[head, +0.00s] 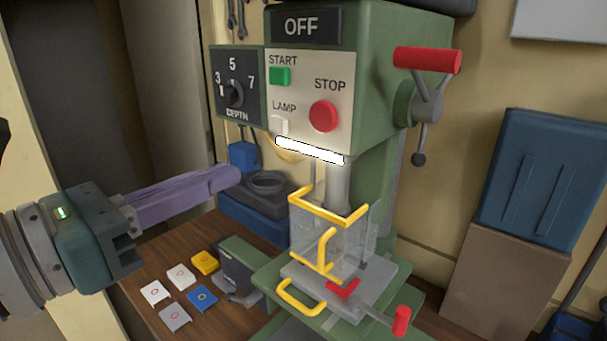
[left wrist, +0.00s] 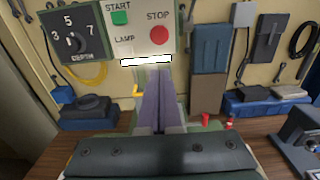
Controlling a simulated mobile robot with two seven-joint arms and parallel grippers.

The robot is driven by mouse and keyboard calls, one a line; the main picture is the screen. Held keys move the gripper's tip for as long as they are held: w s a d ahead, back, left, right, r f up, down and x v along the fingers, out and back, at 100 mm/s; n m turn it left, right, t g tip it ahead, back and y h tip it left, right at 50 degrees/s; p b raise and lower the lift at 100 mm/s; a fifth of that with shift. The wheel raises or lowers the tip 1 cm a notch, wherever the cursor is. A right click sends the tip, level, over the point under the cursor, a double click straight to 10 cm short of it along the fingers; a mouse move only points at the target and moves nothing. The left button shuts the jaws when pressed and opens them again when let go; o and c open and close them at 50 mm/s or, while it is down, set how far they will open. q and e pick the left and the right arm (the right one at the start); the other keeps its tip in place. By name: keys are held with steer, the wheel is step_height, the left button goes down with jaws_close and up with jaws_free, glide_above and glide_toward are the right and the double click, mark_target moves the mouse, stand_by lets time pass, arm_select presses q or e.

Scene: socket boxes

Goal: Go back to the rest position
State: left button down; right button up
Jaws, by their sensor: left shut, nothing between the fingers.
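My left gripper (head: 232,178) comes in from the left, its long purple fingers shut together with nothing between them. The fingertips are in the air in front of the green drill press (head: 375,120), left of its clear guard and below the depth dial (head: 234,92). In the left wrist view the shut fingers (left wrist: 158,75) point at the press, their tips below the lit white lamp bar (left wrist: 146,62). The press sign (head: 307,26) reads OFF. The green START button (head: 280,76) and red STOP button (head: 323,116) are uncovered. My right gripper is in neither view.
A clear guard with yellow edges (head: 322,262) stands over the press table. Several coloured tiles, one of them yellow (head: 204,262), lie on the wooden bench (head: 150,258) below my left gripper. A blue box (head: 545,180) stands on a brown box (head: 490,275) at the right.

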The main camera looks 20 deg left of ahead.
arm_select(q)
steer(key=s+a+r+n+g+y+p, duration=0.1)
steer(key=a+r+n+y+p, duration=0.3)
steer(key=n, duration=0.7)
steer(key=s+a+r+n+y+p, duration=0.1)
steer(key=a+n+y+p, duration=0.35)
steer(key=n, duration=0.75)
steer(key=s+d+f+n+g+h+p, duration=0.1)
steer(key=s+d+f+n+g, duration=0.3)
steer(key=s+n+g, duration=0.2)
steer(key=s+d+f+n+g+h+p, duration=0.1)
steer(key=s+d+f+n+g+p, duration=0.1)
steer(key=s+d+n+g, duration=0.3)
steer(key=s+f+n+g, duration=0.1)
steer(key=s+n, duration=0.3)
steer(key=s, duration=0.1)
steer(key=shift+d+f, duration=0.2)
steer(key=shift+f, duration=0.15)
steer(key=shift+h, duration=0.25)
